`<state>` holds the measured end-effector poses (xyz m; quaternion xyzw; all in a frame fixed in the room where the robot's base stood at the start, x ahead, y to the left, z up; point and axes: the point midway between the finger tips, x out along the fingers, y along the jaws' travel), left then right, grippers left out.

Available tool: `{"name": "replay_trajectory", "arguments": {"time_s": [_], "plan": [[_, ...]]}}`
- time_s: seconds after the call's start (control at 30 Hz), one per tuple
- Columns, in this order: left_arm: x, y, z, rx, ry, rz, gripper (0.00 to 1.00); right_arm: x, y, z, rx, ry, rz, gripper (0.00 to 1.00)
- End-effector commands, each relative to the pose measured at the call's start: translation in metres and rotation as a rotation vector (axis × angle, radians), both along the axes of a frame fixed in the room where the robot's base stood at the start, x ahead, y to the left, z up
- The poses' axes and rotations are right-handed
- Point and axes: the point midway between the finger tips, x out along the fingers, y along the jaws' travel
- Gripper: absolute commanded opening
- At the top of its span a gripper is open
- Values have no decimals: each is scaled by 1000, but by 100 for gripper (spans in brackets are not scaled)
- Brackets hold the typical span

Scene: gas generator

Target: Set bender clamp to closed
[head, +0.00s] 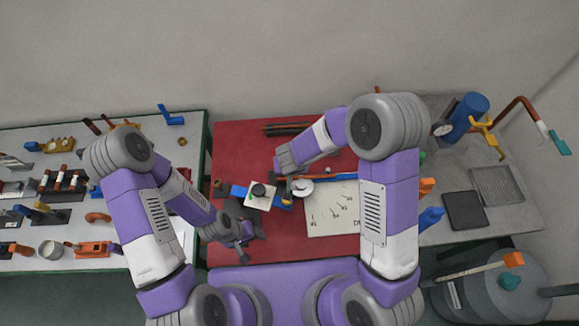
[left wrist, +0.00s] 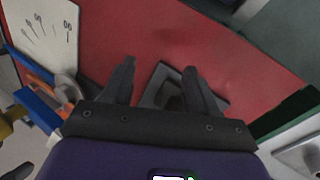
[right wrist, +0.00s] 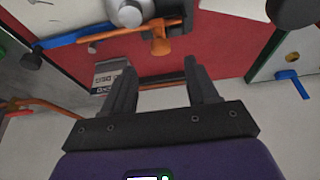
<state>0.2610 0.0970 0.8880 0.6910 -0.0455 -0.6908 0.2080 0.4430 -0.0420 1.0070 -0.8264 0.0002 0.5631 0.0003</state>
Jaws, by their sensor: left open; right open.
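My left gripper (head: 247,240) is open and empty near the table's front edge, left of the bender. My right gripper (head: 279,163) is open and empty just behind the bender; its fingers (right wrist: 160,85) point toward it.
A white board with angle marks (head: 333,212) lies right of the bender. A dark grey plate with a raised part (left wrist: 173,92) sits beyond my left fingers. Dark rods (head: 287,129) lie at the back. Tool-covered tables stand left and right.

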Motion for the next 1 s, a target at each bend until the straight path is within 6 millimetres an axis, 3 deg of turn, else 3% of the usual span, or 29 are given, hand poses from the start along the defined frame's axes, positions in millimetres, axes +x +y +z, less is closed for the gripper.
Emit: {"name": "replay_trajectory", "arguments": {"time_s": [0.27, 0.6, 1.0], "plan": [[0, 0, 0, 0, 0, 0, 58, 3, 2, -1, 10, -5, 3, 58], [0, 0, 10, 0, 0, 0, 58, 55, 31, -1, 255, 25, 108, 58], [0, 0, 17, 0, 0, 0, 58, 40, -13, 7, 151, 365, 140, 58]]}}
